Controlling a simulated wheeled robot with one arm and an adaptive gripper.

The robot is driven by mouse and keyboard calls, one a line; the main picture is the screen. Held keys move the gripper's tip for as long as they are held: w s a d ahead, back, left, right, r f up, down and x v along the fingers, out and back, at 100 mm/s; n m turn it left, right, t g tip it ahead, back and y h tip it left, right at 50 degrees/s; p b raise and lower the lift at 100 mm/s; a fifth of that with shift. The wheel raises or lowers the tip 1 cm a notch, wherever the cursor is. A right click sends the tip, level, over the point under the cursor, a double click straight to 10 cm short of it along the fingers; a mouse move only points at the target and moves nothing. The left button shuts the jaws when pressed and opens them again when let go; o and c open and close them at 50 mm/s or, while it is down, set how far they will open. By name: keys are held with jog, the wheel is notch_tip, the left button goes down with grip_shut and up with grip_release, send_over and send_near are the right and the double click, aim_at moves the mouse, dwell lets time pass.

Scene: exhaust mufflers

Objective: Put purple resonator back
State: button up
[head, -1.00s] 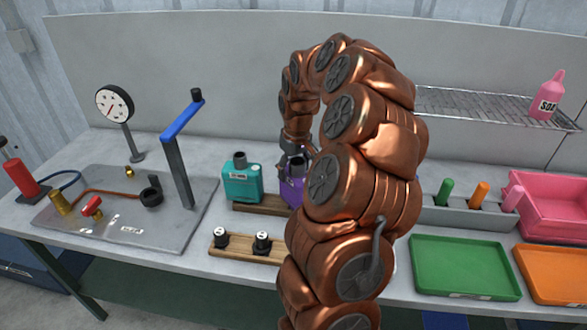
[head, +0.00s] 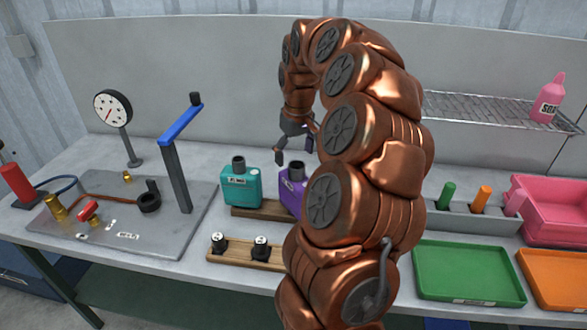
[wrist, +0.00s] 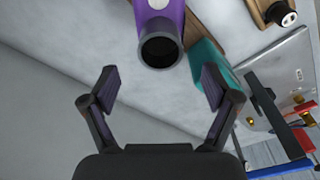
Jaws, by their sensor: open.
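The purple resonator (head: 293,187) stands upright on a wooden rack (head: 262,212) beside the teal resonator (head: 241,187). My arm hides its right part in the head view. In the wrist view the purple resonator (wrist: 160,35) shows its dark round neck opening, just beyond my fingertips. My gripper (head: 294,152) is open and empty, above and apart from the purple resonator. Its spread fingers (wrist: 160,88) also show in the wrist view, with nothing between them.
A wooden strip with two black-and-white fittings (head: 274,256) lies in front. A test plate (head: 120,225) with a blue-topped post (head: 180,160) and a gauge (head: 113,107) is at left. A green tray (head: 470,270), an orange tray (head: 555,275) and a pink bin (head: 555,225) are at right.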

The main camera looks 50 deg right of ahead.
notch_tip(320, 180, up, 4)
jog(key=shift+s+b, duration=0.15)
jog(key=shift+b, duration=0.2)
jog(key=shift+r, duration=0.5)
jog(key=s+a+f+n, duration=0.1)
jog(key=s+a, duration=0.2)
jog(key=a, duration=0.8)
jog(key=s+a+f+n, duration=0.1)
jog(key=s+a+n, duration=0.15)
jog(key=a, duration=0.85)
jog(key=s+a+f+g, duration=0.1)
jog(key=s+a+f, duration=0.3)
jog(key=s, duration=0.5)
jog(key=s+a+f+m+g, duration=0.1)
jog(key=s+a+f, duration=0.3)
jog(key=s, duration=0.6)
jog(key=a, duration=0.2)
jog(key=shift+a+f+g, duration=0.25)
jog(key=shift+a+g, duration=0.1)
jog(key=shift+g, duration=0.05)
jog(key=shift+m, duration=0.25)
